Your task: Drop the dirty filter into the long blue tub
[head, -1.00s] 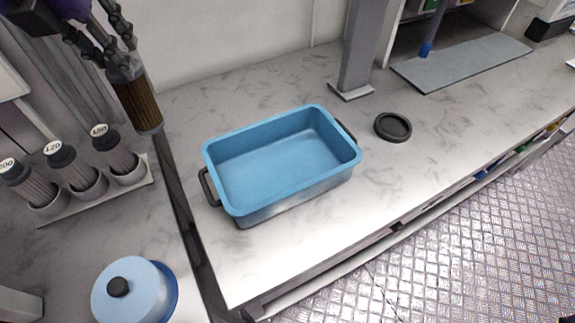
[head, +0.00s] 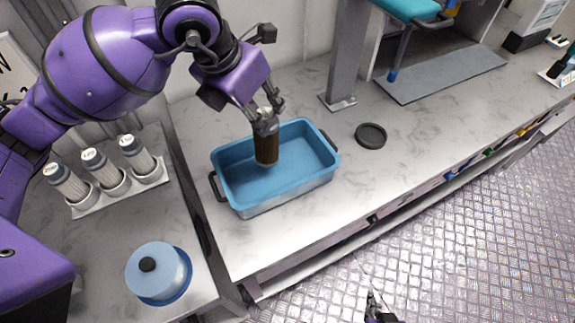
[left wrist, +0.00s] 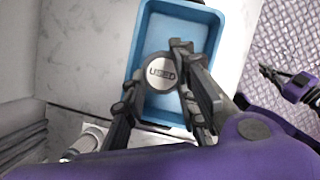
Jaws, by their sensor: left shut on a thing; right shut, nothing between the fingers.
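The dirty filter (head: 266,150) is a brown cylinder with a grey cap. In the left wrist view its cap (left wrist: 161,73) reads "USED". My left gripper (head: 266,122) is shut on its cap end and holds it upright over the long blue tub (head: 229,189). The tub also shows below the filter in the left wrist view (left wrist: 146,30). It looks empty, with dark handles at both ends. Whether the filter's lower end touches the tub floor cannot be told. My right gripper (head: 372,300) is shut and empty, low over the floor; it also shows in the left wrist view (left wrist: 272,74).
Several numbered filters (head: 102,168) stand in a white rack on the left counter. A blue lidded pot (head: 158,272) is in front of them. A dark round lid (head: 371,135) lies right of the tub, near a grey post (head: 345,55). The counter in front is clear.

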